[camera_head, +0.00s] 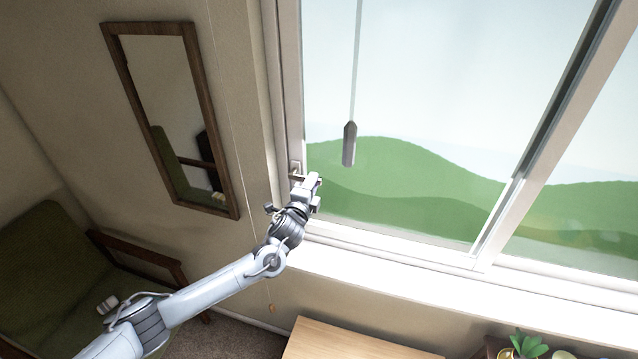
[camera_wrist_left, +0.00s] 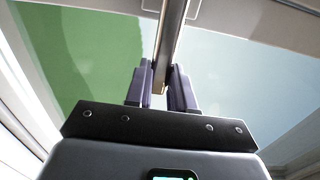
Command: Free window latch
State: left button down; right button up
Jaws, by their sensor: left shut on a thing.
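The window latch (camera_head: 295,168) is a small fitting on the left side frame of the window, low down. My left gripper (camera_head: 302,178) is at it, and the gripper hides part of the latch. In the left wrist view the dark fingers of my left gripper (camera_wrist_left: 165,88) are closed on a narrow metal bar, the latch handle (camera_wrist_left: 173,35), which runs up from between them toward the frame. My right gripper is in neither view.
The window sill (camera_head: 400,288) runs below the glass. A grey pull weight (camera_head: 349,144) hangs on a cord before the window. A framed mirror (camera_head: 170,115) is on the left wall. A wooden desk (camera_head: 350,342) and a plant (camera_head: 528,344) are below.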

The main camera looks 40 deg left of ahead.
pick_arm(q)
jog(key=shift+f, duration=0.1)
jog(key=c, duration=1.1)
grip_release()
jog(key=shift+a, duration=0.1)
jog(key=shift+o, duration=0.7)
jog(key=b+v, duration=0.2)
jog(key=v, duration=0.9)
jog(key=shift+w, duration=0.1)
